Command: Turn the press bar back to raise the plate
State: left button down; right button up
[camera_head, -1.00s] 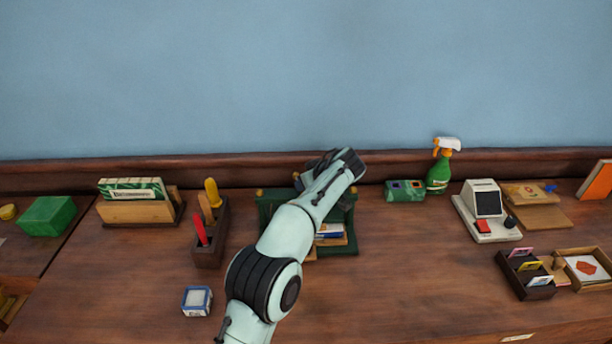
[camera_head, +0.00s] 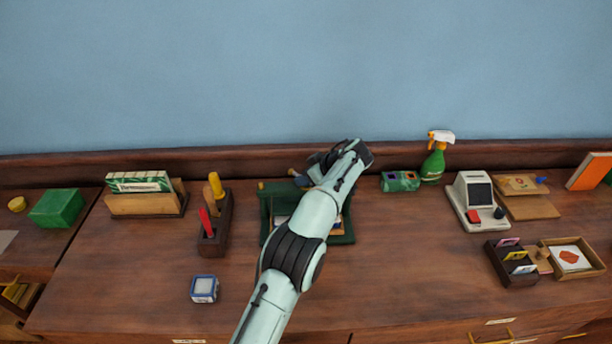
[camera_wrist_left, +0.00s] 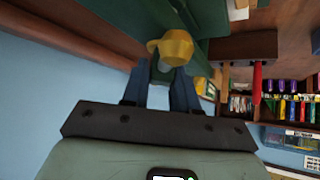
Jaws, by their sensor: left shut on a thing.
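The dark green press (camera_head: 268,225) stands at the middle of the desk by the back rail, largely covered by my left arm. Books or papers show low in its frame; the plate's height is hidden. My left gripper (camera_head: 306,178) is at the top of the press. In the left wrist view, the blue fingers of my left gripper (camera_wrist_left: 163,88) are shut on the press bar, just beside its brass knob (camera_wrist_left: 173,47). Most of the bar is hidden. My right gripper is not in view.
A dark tool holder (camera_head: 215,232) with red and yellow handles stands left of the press. A green and grey box (camera_head: 400,181) and a spray bottle (camera_head: 434,164) are close on its right. The desk front (camera_head: 400,285) is mostly clear.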

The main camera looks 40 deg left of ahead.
pick_arm(q)
jog(key=c, duration=1)
grip_release()
jog(key=shift+o, duration=0.2)
jog(key=p+v, duration=0.2)
jog(key=v, duration=1.1)
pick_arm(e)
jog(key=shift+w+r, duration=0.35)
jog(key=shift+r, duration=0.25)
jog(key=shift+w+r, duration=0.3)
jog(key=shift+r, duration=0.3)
pick_arm(q)
jog(key=shift+d, duration=0.1)
